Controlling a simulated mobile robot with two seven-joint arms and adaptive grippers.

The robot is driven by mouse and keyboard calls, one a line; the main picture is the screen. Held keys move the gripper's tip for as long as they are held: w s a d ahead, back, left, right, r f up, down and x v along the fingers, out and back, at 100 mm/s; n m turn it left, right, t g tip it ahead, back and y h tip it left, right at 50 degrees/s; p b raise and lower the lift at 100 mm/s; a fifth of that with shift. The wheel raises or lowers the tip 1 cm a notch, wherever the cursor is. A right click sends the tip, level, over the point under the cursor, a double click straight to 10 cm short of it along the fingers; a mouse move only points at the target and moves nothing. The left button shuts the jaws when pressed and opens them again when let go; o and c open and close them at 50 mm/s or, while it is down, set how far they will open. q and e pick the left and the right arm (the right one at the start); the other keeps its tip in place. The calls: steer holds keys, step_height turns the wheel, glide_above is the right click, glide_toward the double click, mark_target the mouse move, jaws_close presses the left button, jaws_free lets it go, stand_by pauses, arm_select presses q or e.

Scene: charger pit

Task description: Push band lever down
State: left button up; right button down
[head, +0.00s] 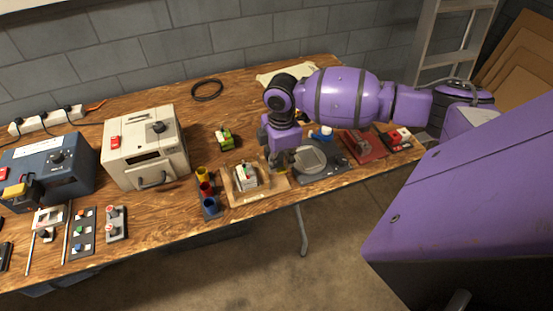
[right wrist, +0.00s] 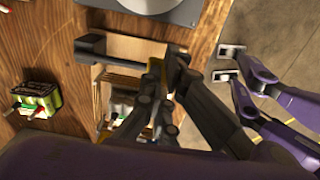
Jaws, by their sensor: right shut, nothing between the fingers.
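My right gripper (head: 279,160) is shut and empty, pointing down beside a wooden board (head: 270,195) near the table's front edge. In the right wrist view its dark fingertips (right wrist: 168,65) are together over the wooden fixture.
A grey round-topped scale-like device (head: 311,160) stands right of the board, then a red tray (head: 360,147). Coloured cups (head: 206,188) stand to the left. A green battery-like block (head: 224,137) lies behind. The table's front edge is close.

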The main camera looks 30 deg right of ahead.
mark_target(281, 169)
arm_select(q)
steer(key=shift+f, duration=0.1)
arm_select(e)
steer(key=shift+f, duration=0.55)
arm_select(q)
steer(key=shift+s+f, duration=0.25)
arm_select(e)
steer(key=shift+f, duration=1.15)
steer(key=shift+r, duration=0.1)
steer(key=shift+r+p, duration=2.05)
steer(key=shift+r, duration=2.1)
arm_select(q)
steer(key=w+r+t, duration=0.1)
steer(key=w+r, duration=0.4)
steer(key=r, duration=0.3)
steer(key=shift+w+t, duration=0.3)
steer(key=shift+w, duration=0.1)
arm_select(e)
steer(key=shift+f, duration=0.1)
arm_select(q)
steer(key=shift+f, duration=0.1)
